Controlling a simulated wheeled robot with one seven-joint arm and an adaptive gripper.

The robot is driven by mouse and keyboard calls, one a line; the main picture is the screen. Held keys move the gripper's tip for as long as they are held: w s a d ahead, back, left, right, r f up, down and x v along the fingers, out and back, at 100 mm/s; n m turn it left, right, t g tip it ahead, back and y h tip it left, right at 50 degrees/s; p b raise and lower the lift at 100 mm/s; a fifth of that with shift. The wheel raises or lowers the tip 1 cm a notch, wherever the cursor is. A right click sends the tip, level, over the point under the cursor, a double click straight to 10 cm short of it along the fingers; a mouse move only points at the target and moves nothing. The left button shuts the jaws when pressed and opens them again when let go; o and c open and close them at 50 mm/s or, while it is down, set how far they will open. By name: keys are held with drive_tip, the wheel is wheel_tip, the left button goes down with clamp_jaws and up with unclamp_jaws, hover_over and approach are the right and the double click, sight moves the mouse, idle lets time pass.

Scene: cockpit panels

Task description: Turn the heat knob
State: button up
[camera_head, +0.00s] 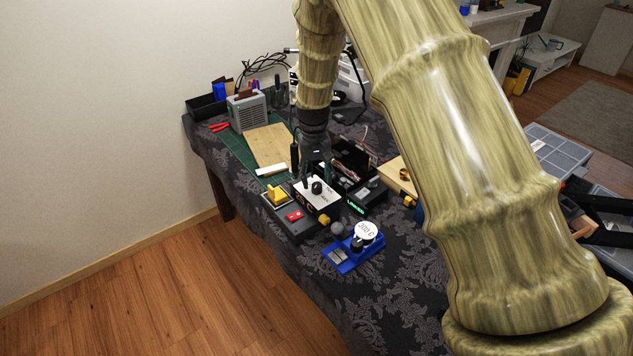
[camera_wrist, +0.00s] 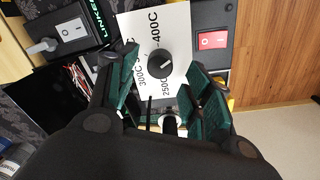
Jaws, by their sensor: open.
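The heat knob (camera_wrist: 160,62) is a round black dial with a pale pointer line, on a white plate (camera_wrist: 181,22) printed with 250C, 300C and 400C in the wrist view. In the head view the knob (camera_head: 317,187) stands on the white-topped box, close under my gripper. My gripper (camera_wrist: 160,70) is open, its dark green-black fingers spread to either side of the knob in the picture. Nothing is held between them. Whether a finger touches the knob or plate cannot be told. The lower part of the plate is partly hidden by the fingers.
A red switch (camera_wrist: 212,40) sits beside the plate, and a black panel with a grey switch (camera_wrist: 73,30) lies on the other side. A grey box (camera_head: 247,111) stands behind left.

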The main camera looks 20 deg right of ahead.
sight(315, 185)
wheel_tip(315, 185, up, 9)
drive_tip(key=shift+a+r, duration=0.15)
idle(0.5)
